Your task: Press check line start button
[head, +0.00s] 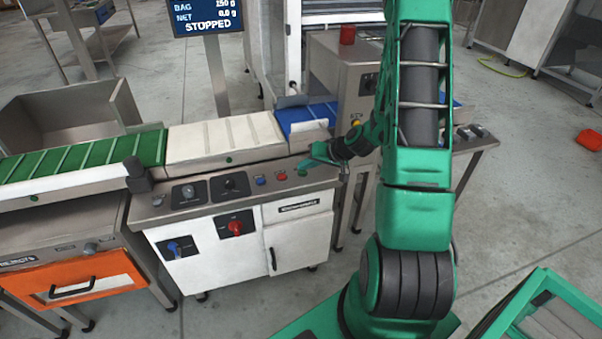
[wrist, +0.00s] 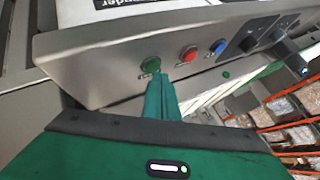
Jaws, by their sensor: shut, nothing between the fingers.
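A round green button (head: 302,172) sits at the right end of a row on the steel control panel (head: 160,208), beside a red button (head: 281,177) and a blue button (head: 261,180). Their labels are too small to read. In the wrist view the green button (wrist: 151,65) is left of the red button (wrist: 188,53) and the blue button (wrist: 219,46). My gripper (wrist: 158,79) is shut and empty, its fingertips right at the green button's edge; whether they touch cannot be told. In the head view my gripper (head: 306,164) is just above that button. A display (head: 208,15) reads STOPPED.
Behind the panel run a green belt (head: 85,158), a white belt (head: 225,135) and a blue belt (head: 305,115). A dark post (head: 136,175) stands at the panel's left. Below are a blue switch (head: 177,248) and a red switch (head: 235,227). Open floor lies to the right.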

